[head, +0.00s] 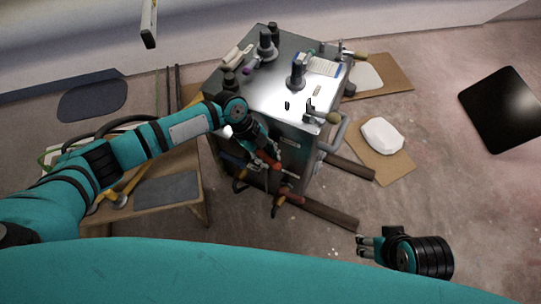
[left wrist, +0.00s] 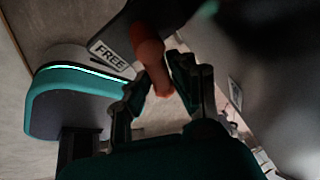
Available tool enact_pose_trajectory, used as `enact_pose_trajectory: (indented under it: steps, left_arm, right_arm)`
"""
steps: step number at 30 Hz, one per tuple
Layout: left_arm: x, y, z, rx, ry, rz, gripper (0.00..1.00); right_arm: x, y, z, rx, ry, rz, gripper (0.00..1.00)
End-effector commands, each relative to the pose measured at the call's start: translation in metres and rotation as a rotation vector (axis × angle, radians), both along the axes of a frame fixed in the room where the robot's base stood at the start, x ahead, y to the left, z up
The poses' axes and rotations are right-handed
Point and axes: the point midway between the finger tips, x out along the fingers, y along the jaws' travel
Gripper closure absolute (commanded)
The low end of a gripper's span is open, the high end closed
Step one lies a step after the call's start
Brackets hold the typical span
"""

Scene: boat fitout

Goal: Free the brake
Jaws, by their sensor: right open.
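The brake lever has a red-orange handle, seen in the left wrist view (left wrist: 150,55) with its rounded end between my left fingers. A white label reading FREE (left wrist: 108,57) is beside it on a dark part. In the head view, my left gripper (head: 266,153) is at the near side of the metal cabinet (head: 290,100), low beside its top edge. In the left wrist view, my left fingers (left wrist: 160,75) appear closed against both sides of the handle. My right gripper (head: 366,246) is open and empty above the floor, right of the cabinet.
The cabinet top holds dark posts, clamps and small parts. Brown bars (head: 330,213) stick out low at its right. A low wooden table (head: 185,150) stands at left. A white block (head: 382,136) lies on a brown board. Floor at lower right is mostly clear.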

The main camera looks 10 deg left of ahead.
Motion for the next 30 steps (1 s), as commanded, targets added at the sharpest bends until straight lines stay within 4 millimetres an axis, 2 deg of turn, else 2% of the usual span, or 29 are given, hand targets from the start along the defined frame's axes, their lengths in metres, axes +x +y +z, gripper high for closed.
enact_pose_trajectory:
  steps: [1, 4, 12, 16, 20, 30]
  left_arm:
    - [0.001, 0.0, 0.001, -0.001, -0.003, 0.001, 0.7]
    - [0.001, 0.0, 0.001, -0.001, -0.001, 0.0, 0.57]
    - [0.0, -0.001, 0.0, 0.0, 0.002, 0.0, 0.56]
    - [0.0, 0.003, 0.007, 0.001, 0.001, 0.001, 0.56]
    - [0.002, 0.013, 0.026, 0.001, -0.002, 0.002, 0.56]
    - [0.006, 0.042, 0.089, 0.001, -0.003, 0.003, 0.56]
  right_arm:
    - [0.0, 0.0, 0.0, 0.0, 0.0, 0.0, 0.54]
    - [0.0, 0.0, 0.0, 0.0, -0.001, 0.0, 0.54]
    - [0.002, 0.0, 0.001, 0.002, -0.004, -0.001, 0.54]
    - [0.002, 0.0, 0.001, 0.002, -0.004, -0.001, 0.54]
    - [0.001, 0.0, 0.001, 0.002, -0.003, -0.001, 0.54]
    - [0.001, 0.0, 0.001, 0.0, -0.002, 0.0, 0.54]
